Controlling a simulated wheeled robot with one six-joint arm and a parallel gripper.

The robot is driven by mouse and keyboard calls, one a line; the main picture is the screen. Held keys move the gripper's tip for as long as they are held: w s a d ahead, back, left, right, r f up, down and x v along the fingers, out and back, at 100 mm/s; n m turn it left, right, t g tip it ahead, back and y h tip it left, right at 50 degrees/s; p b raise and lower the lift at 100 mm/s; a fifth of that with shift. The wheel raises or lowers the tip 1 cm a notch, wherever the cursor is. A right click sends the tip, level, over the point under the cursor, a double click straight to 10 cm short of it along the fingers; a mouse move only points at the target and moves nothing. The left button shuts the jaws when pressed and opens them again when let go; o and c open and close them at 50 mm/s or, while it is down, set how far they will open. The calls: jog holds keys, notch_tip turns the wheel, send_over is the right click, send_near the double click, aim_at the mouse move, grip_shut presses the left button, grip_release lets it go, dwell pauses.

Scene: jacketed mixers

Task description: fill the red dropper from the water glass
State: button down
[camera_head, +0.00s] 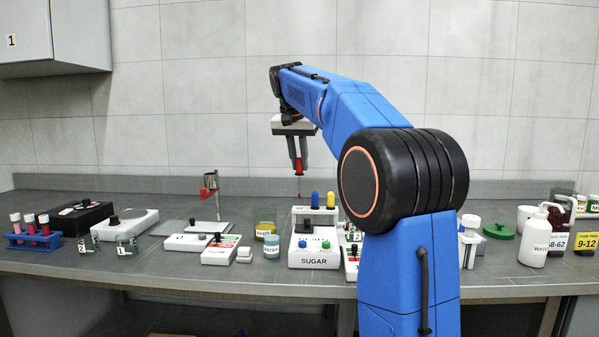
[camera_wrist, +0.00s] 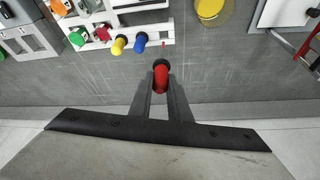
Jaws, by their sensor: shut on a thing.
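My gripper (camera_head: 297,158) is shut on the red dropper (camera_head: 299,168) and holds it upright in the air, behind and above the white dropper rack (camera_head: 303,211). In the wrist view the red dropper (camera_wrist: 161,78) shows between the two fingers (camera_wrist: 161,90). Its thin tip hangs free and touches nothing that I can see. The water glass (camera_head: 271,249), a small jar with pale blue contents and a label, stands on the bench left of the SUGAR box, below and left of my gripper. I cannot tell whether the dropper holds liquid.
A blue dropper (camera_head: 315,200) and a yellow dropper (camera_head: 330,200) stand in the rack. A yellow jar (camera_head: 265,229) stands behind the water glass. The SUGAR box (camera_head: 314,260) is in front of the rack. A red clamp stand (camera_head: 210,189) is further left. Bare bench lies behind the rack.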

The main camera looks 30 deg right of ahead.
jog(key=shift+r, duration=2.05)
